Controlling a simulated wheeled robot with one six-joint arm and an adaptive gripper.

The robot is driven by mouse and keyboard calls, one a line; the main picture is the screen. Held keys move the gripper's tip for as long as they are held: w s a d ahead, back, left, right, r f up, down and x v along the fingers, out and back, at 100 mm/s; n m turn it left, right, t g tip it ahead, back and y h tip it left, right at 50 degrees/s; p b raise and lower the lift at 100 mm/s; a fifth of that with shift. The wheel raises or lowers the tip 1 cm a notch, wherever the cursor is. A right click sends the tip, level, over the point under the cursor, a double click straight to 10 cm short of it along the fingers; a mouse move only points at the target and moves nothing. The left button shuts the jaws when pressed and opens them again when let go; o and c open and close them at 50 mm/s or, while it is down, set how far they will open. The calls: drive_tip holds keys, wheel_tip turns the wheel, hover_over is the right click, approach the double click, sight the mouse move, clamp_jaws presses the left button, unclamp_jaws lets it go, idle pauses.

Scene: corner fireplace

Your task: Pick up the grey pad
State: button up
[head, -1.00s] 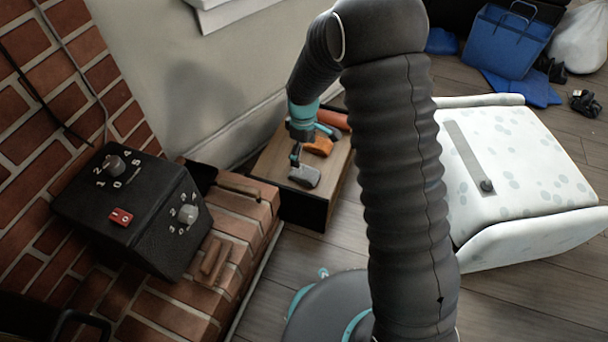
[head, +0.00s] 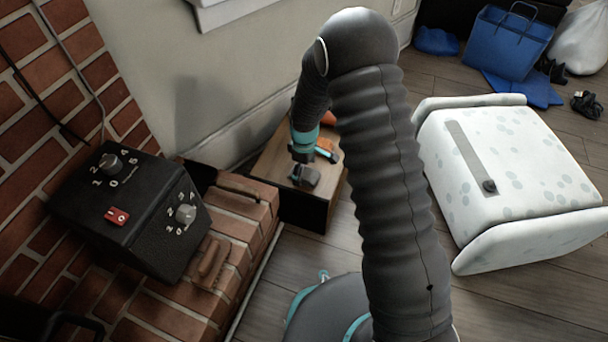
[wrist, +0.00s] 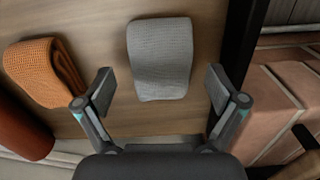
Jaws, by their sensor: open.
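The grey pad (wrist: 162,58) lies flat on a small wooden-topped table (wrist: 112,20), seen from above in the wrist view. It also shows in the head view (head: 309,177), partly hidden by my gripper. My gripper (wrist: 158,88) is open and empty. In the wrist view its two fingertips stand apart, one on either side of the pad's near end. Whether they touch the pad or the table cannot be told. In the head view my gripper (head: 300,176) is over the pad's left part.
A folded orange cloth (wrist: 42,68) and a reddish-brown roll (wrist: 22,128) lie left of the pad in the wrist view. A brick ledge (head: 240,215) with a black control box (head: 130,215) stands left of the table. A white spotted seat (head: 530,160) stands to the right.

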sight(307, 171)
drive_tip(key=c, duration=1.1)
drive_tip(key=shift+c, duration=0.2)
drive_tip(key=shift+r, duration=0.5)
drive_tip(key=r, duration=0.2)
drive_tip(key=r+p, duration=0.1)
drive_tip(key=r, duration=0.1)
drive_tip(key=shift+d, duration=0.35)
drive_tip(key=s+d+r, duration=0.3)
drive_tip(key=d+r, duration=0.3)
drive_tip(key=d, duration=0.4)
drive_tip(key=shift+s+d+p, duration=0.2)
drive_tip(key=shift+s+p, duration=0.1)
drive_tip(key=shift+p, duration=0.15)
